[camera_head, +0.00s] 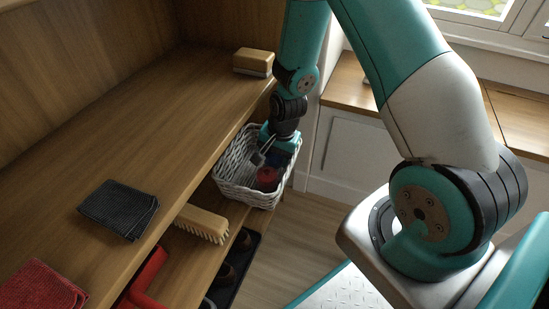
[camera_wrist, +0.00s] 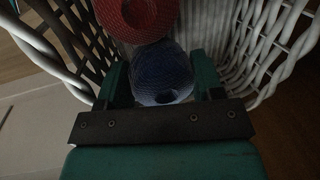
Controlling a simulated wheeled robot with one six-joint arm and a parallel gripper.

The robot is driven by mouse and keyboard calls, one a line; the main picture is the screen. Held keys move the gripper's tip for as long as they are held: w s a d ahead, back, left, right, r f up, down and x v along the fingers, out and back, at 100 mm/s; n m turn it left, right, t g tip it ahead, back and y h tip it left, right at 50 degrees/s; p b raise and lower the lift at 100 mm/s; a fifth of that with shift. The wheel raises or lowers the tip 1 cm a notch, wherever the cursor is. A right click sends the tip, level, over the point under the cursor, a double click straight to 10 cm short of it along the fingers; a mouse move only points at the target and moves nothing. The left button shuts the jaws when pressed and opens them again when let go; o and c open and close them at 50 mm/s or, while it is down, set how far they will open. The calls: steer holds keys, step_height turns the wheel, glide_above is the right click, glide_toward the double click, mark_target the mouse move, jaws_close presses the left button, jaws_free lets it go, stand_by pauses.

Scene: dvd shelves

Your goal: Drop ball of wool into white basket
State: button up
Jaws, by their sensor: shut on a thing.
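The white wicker basket (camera_head: 240,192) stands at the right edge of the shelves. Its woven wall (camera_wrist: 262,48) also shows in the wrist view. My gripper (camera_head: 274,150) reaches down inside the basket. In the wrist view, my gripper (camera_wrist: 155,76) is shut on a dark blue ball of wool (camera_wrist: 162,74), with one teal finger on each side. The blue ball also shows in the head view (camera_head: 277,158), partly hidden by the gripper. A red ball (camera_wrist: 137,18) lies in the basket beside the blue ball; it also shows in the head view (camera_head: 266,178).
A brush (camera_head: 203,222) lies on a lower shelf left of the basket. A dark folded cloth (camera_head: 118,208), a red cloth (camera_head: 40,288) and a wooden-topped block (camera_head: 254,61) lie on the upper shelf. Bare floor (camera_head: 305,235) is right of the basket.

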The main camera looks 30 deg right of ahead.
steer(key=shift+f, duration=0.45)
steer(key=shift+f, duration=0.15)
steer(key=o, duration=0.6)
steer(key=r+p, duration=0.1)
steer(key=r, duration=0.2)
steer(key=r+p, duration=0.1)
steer(key=r, duration=0.1)
steer(key=s+r+p, duration=0.1)
steer(key=r, duration=0.2)
steer(key=shift+d+r, duration=0.35)
